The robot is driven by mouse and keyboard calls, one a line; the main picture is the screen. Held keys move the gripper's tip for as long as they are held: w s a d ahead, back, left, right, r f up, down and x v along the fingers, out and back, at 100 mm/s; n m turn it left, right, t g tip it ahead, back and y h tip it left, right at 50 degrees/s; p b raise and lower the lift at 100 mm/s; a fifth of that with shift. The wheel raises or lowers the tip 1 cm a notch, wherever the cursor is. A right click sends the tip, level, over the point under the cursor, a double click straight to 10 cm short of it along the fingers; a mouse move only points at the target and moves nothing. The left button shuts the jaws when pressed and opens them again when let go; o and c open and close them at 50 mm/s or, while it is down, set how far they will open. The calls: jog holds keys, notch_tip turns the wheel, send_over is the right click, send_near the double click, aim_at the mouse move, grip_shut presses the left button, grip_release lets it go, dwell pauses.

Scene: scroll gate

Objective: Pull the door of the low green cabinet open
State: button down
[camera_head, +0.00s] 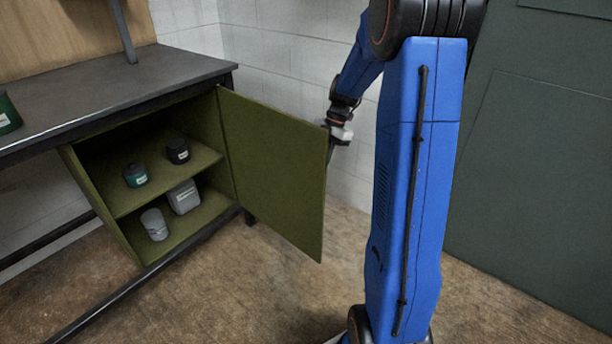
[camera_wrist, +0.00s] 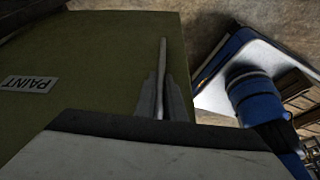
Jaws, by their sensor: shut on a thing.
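The low green cabinet (camera_head: 105,190) stands under a dark bench, and its door (camera_head: 272,170) is swung wide open on the right side. Inside, on the shelf and the floor, are several small jars and containers. My gripper (camera_head: 335,142) is at the outer face of the door, near its free edge. In the wrist view, the two fingers of my gripper (camera_wrist: 162,100) are shut on a thin upright bar handle (camera_wrist: 161,60) on the door (camera_wrist: 100,75). A "PAINT" label (camera_wrist: 29,83) is on the door face. In the head view the handle is hidden behind the door.
The dark bench top (camera_head: 110,85) overhangs the cabinet, with a green container (camera_head: 8,115) at its left end. A white block wall (camera_head: 290,50) is behind. A large dark green panel (camera_head: 540,150) stands at the right. Brown floor (camera_head: 220,290) is clear before the cabinet.

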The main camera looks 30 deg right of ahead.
jog(key=shift+w+d, duration=0.35)
jog(key=shift+d, duration=0.35)
jog(key=shift+w+d, duration=0.35)
jog(key=shift+d, duration=0.35)
jog(key=shift+w+d, duration=0.35)
jog(key=shift+d, duration=0.35)
jog(key=c, duration=1.8)
grip_release()
jog(key=shift+c, duration=0.2)
jog(key=shift+r, duration=0.1)
jog(key=v, duration=1.7)
